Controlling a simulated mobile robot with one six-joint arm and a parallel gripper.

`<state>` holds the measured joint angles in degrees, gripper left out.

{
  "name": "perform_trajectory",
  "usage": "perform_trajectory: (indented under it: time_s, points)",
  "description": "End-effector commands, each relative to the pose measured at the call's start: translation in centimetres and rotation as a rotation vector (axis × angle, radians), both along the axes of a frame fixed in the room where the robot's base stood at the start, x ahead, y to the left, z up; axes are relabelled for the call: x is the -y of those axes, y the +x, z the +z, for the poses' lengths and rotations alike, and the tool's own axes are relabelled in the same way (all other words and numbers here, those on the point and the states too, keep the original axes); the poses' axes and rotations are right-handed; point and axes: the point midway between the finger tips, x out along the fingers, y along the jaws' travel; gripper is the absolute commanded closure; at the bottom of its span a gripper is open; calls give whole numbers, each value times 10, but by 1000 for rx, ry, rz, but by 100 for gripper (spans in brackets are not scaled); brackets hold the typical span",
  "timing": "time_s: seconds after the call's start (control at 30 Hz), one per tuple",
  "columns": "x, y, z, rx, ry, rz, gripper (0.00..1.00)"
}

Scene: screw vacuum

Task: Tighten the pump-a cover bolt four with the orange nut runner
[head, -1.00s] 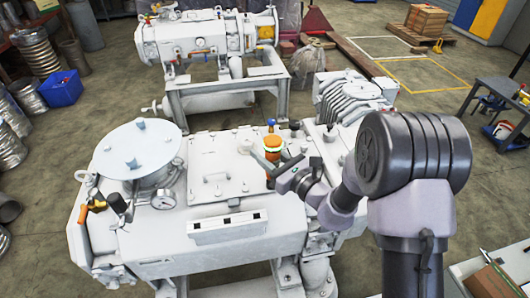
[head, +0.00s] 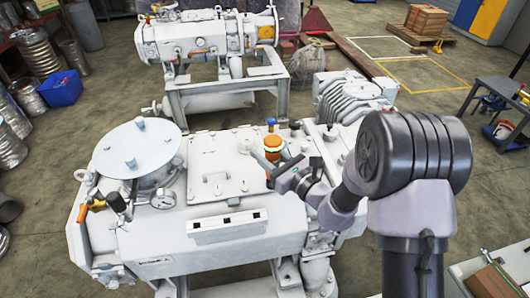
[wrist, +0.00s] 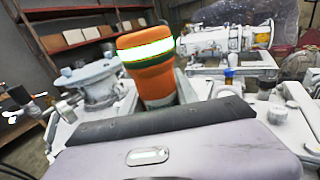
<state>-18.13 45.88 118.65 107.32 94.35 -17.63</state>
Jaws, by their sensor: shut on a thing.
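The orange nut runner (head: 272,147) stands close to upright over the right edge of the flat cover plate (head: 218,178) on the front white pump (head: 170,248). My gripper (head: 276,167) is shut on the nut runner. In the wrist view the nut runner (wrist: 147,62) rises behind my gripper's housing, with a bright band lit around its head. Its lower end and the bolt under it are hidden, so I cannot tell whether they touch. The pump's label is too small to read.
A ribbed white unit (head: 350,95) stands at the right. A second white pump (head: 205,40) on a frame stands behind. Open floor (head: 420,100) lies at the back right.

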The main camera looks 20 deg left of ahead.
Motion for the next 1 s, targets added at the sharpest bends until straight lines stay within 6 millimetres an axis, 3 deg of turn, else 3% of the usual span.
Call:
perform_trajectory:
  time_s: [0.6,1.0]
  points:
    - [0,0,-3,-2,-1,0,100]
    - [0,0,28,0,-1,0,100]
